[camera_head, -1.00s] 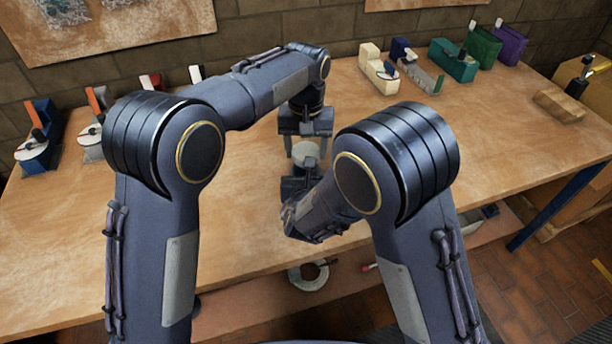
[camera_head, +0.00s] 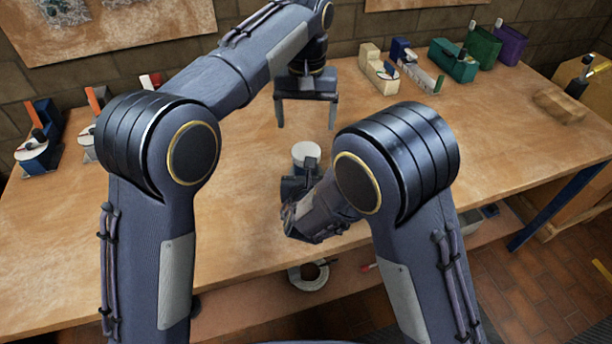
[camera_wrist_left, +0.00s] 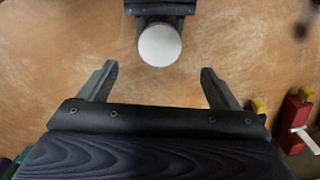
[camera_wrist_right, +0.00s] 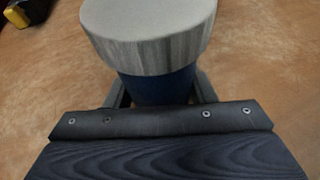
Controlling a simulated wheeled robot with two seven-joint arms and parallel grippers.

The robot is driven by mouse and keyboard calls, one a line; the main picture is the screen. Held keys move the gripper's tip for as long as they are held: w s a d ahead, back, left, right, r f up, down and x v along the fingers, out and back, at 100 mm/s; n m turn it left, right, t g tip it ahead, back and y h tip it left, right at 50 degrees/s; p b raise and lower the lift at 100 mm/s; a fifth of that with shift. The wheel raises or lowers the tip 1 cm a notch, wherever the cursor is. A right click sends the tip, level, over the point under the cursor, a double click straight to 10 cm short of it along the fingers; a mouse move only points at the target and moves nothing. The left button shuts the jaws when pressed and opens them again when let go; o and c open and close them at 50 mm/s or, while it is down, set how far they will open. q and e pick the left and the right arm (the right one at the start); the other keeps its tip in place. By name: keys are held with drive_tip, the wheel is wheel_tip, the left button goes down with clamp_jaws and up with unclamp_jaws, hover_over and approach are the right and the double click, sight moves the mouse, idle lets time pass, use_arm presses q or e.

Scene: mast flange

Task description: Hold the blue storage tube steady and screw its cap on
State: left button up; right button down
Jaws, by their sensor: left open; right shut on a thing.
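The blue storage tube (camera_wrist_right: 155,88) is upright on the bench between the fingers of my right gripper (camera_wrist_right: 160,95), which is shut on it. The pale grey cap (camera_wrist_right: 150,25) sits on top of the tube. It also shows as a white disc in the head view (camera_head: 306,150) and in the left wrist view (camera_wrist_left: 160,45). I cannot tell how tightly it is seated. My left gripper (camera_head: 306,127) is open and empty, raised above the bench and behind the tube. Its spread fingers show apart from the cap in the left wrist view (camera_wrist_left: 157,85).
The wooden bench (camera_head: 420,140) is clear around the tube. Coloured tools and boxes, such as a green box (camera_head: 453,62) and a cream block (camera_head: 378,70), stand along the back. A blue tool (camera_head: 38,140) stands at the left. A grey ring (camera_head: 308,277) lies on the lower shelf.

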use_arm(q)
drive_tip(key=shift+r, duration=1.65)
use_arm(e)
drive_tip(key=c, duration=0.6)
unclamp_jaws()
drive_tip(key=shift+o, duration=0.2)
drive_tip(key=v, duration=0.7)
drive_tip(key=shift+s+r, duration=0.2)
drive_tip(key=shift+s, duration=0.15)
use_arm(q)
drive_tip(key=shift+f, duration=0.25)
